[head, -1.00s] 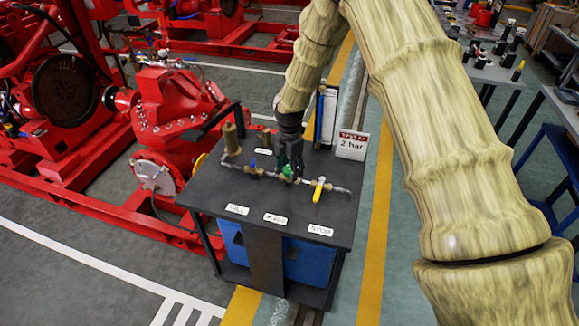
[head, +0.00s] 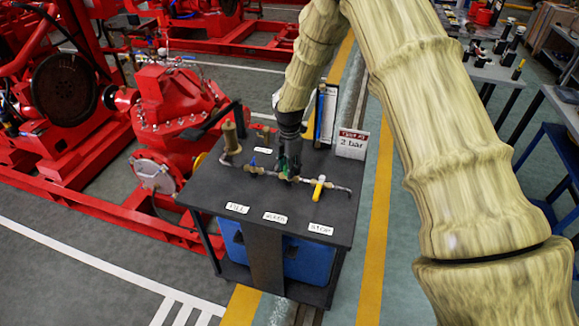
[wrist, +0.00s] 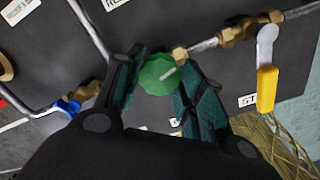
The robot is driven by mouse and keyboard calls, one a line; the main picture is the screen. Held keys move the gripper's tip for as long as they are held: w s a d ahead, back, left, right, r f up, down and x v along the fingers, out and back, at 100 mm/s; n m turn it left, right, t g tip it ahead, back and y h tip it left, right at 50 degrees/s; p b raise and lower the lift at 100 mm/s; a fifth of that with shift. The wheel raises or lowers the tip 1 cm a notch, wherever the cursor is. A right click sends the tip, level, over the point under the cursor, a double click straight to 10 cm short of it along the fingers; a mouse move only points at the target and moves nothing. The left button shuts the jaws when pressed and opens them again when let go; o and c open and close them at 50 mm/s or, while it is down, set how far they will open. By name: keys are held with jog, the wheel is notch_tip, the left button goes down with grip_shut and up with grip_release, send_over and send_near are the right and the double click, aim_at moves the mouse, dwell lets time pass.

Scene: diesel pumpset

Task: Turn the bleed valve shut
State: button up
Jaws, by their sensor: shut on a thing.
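The bleed valve's green round knob (wrist: 158,75) sits in the middle of a pipe line and bears a pale line mark. My gripper (wrist: 160,82) is shut on this green knob, with one dark teal finger on each side. In the head view my gripper (head: 289,172) points down at the middle valve and hides most of the knob. The label below it (head: 275,217) seems to read BLEED.
The blue-handled valve (head: 253,164) is left of my gripper and the yellow-lever valve (head: 319,187) is right. All sit on a dark bench top (head: 215,185). A "2 bar" sign (head: 352,144) and brass cylinder (head: 230,140) stand behind. A red pump (head: 170,100) is left.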

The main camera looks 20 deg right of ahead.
jog(key=m, duration=0.5)
jog(key=shift+b, duration=0.3)
jog(key=m, duration=1.1)
jog(key=shift+w+b, duration=0.1)
jog(key=shift+b, duration=0.25)
jog(key=m, duration=0.5)
jog(key=shift+r, duration=0.1)
jog(key=o, duration=1)
jog(key=shift+d, duration=0.1)
notch_tip(320, 180, up, 12)
jog(key=shift+f, duration=0.1)
